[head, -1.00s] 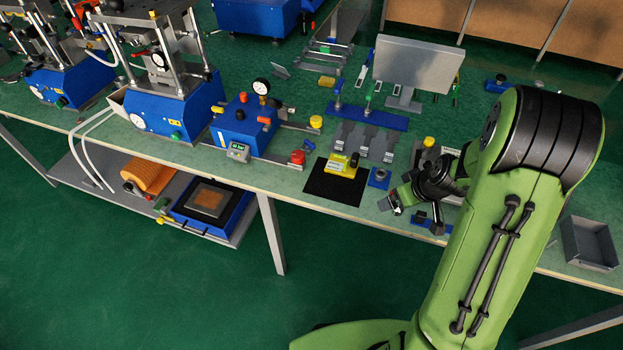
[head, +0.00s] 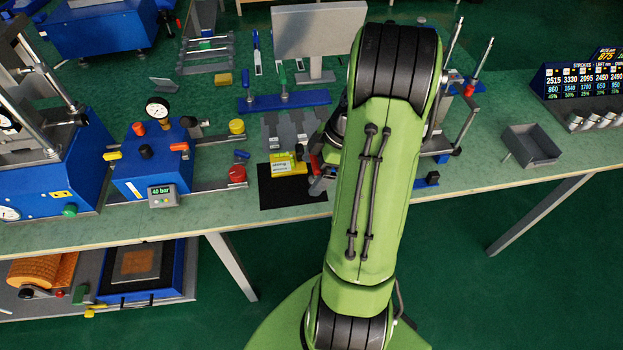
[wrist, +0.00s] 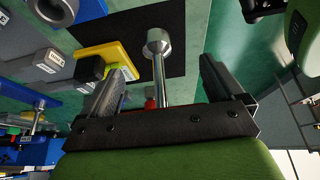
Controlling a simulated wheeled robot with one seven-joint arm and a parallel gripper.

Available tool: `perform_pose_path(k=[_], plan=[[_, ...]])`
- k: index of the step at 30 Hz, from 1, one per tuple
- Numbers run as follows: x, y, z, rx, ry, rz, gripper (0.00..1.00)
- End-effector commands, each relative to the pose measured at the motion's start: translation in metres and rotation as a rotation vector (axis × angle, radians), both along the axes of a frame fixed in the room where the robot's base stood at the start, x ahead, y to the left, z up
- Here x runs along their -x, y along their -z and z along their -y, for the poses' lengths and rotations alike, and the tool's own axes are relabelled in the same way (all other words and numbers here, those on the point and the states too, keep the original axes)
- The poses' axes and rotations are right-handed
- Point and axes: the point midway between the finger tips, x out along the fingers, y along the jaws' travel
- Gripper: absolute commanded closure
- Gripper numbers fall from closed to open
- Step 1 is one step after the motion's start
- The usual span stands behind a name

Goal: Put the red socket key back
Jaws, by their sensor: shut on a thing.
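The red socket key shows in the wrist view as a bright metal socket and shaft (wrist: 159,75) between my fingers. A small patch of its red handle (wrist: 150,103) shows low between them. My gripper (wrist: 172,82) is shut on the key; the finger mount hides most of the handle. The socket end points away from the gripper, over the black mat. In the head view my gripper (head: 322,180) is low at the mat's right edge, partly hidden by my arm.
A yellow block (head: 286,165) stands on the black mat (head: 285,195), close to the gripper. Grey plates (head: 285,130) lie between mat and rack. A grey panel (head: 318,32) stands behind. The blue press unit (head: 150,160) is left; a grey tray (head: 531,145) is right.

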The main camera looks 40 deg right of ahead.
Motion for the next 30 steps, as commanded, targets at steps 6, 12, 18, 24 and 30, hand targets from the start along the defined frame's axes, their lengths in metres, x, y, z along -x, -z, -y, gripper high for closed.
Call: perform_pose_path(k=[6,12,18,24,30], plan=[[0.000,0.024,0.000,0.001,0.000,0.001,0.37],[0.000,0.026,0.000,0.000,0.000,0.000,0.37],[0.000,0.026,0.000,0.000,0.001,0.000,0.00],[0.001,0.017,0.002,0.002,0.002,0.001,0.00],[0.013,-0.031,0.020,0.004,0.003,0.002,0.00]])
